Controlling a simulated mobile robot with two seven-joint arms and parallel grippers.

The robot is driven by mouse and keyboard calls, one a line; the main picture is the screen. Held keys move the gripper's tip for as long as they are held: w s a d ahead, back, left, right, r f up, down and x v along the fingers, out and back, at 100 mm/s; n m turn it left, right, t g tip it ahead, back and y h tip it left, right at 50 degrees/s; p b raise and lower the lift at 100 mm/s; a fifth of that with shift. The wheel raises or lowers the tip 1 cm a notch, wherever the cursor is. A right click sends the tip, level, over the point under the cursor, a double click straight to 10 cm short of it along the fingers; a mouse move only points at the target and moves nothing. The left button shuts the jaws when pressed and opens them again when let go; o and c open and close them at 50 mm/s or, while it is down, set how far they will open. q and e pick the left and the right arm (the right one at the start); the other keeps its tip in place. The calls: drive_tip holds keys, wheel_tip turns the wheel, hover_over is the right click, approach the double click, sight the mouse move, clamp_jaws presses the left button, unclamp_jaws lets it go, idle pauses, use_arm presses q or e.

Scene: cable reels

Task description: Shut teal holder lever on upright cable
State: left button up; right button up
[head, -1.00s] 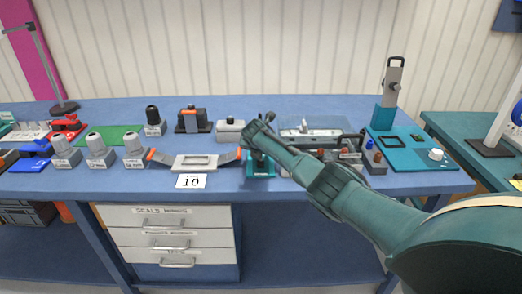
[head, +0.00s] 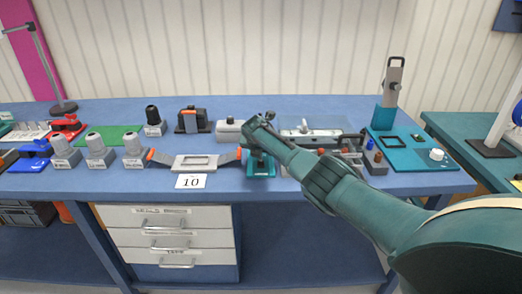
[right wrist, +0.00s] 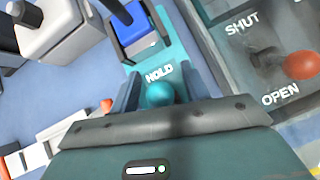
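The teal holder (head: 261,168) stands on the blue bench behind and below my right gripper (head: 252,128), which hides part of it. In the right wrist view the holder's teal base is marked HOLD (right wrist: 159,74). A teal ball knob (right wrist: 158,94), seemingly the lever's end, sits between the two fingers of my right gripper (right wrist: 157,88). The fingers stand apart around it; contact is unclear. A dark upright rod, probably the cable (right wrist: 118,10), rises at a blue block (right wrist: 135,32) on the holder. My left gripper is out of view.
A grey panel marked SHUT and OPEN with an orange knob (right wrist: 301,65) lies right of the holder. A grey tray with orange ends (head: 196,162) is at its left. A teal board with a stand (head: 412,150) is further right. The bench's front edge is close.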

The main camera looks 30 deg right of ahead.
drive_tip(key=shift+s+a+r, duration=0.15)
drive_tip(key=shift+r, duration=0.25)
drive_tip(key=p+v, duration=0.1)
drive_tip(key=v, duration=1.1)
drive_tip(key=shift+s+a, duration=0.15)
